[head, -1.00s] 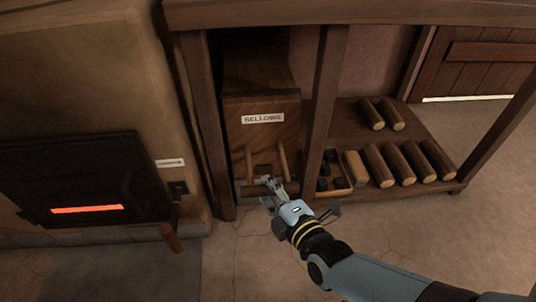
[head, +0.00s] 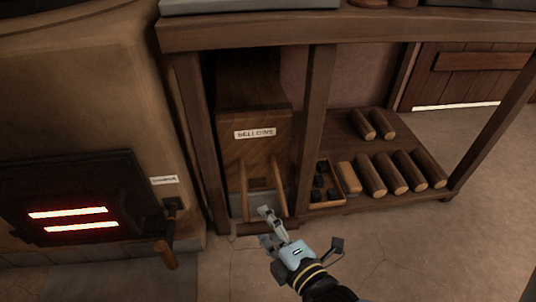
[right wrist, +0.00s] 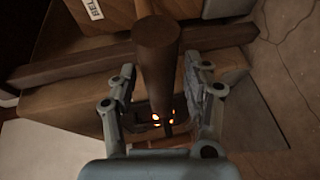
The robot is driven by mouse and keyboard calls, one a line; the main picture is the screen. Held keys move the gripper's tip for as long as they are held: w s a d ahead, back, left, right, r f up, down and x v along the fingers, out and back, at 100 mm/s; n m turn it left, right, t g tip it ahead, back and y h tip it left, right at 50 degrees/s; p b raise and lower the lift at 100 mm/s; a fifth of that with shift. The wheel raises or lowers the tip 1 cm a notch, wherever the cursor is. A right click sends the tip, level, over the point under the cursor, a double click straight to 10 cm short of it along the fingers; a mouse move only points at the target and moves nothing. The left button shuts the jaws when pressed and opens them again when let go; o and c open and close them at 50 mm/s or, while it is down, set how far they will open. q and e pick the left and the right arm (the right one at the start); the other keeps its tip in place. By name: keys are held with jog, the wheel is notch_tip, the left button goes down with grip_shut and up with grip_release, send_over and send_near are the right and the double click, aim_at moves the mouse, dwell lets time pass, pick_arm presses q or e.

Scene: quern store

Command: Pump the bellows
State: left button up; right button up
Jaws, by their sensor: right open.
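The bellows (head: 240,160) is a brown wooden box labelled BELLOWS, under the workbench to the right of the furnace. Two wooden arms (head: 279,188) slope down from its front to a low wooden crossbar (head: 250,228). My right gripper (head: 268,215) is at the crossbar, hiding part of it. In the right wrist view a wooden bar (right wrist: 155,60) runs between the open fingers of my right gripper (right wrist: 162,95), with a gap on each side. The BELLOWS label (right wrist: 93,8) shows at the top. My left gripper is not in view.
The furnace door (head: 75,195) at left has two bright glowing slots. A lever with a wooden grip (head: 166,254) hangs beside it. A post (head: 313,130) stands right of the bellows. Beyond it are a tray of dark lumps (head: 328,203) and several logs (head: 408,170). The front floor is clear.

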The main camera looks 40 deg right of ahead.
jog(key=v, duration=1.2)
jog(key=shift+w, duration=0.1)
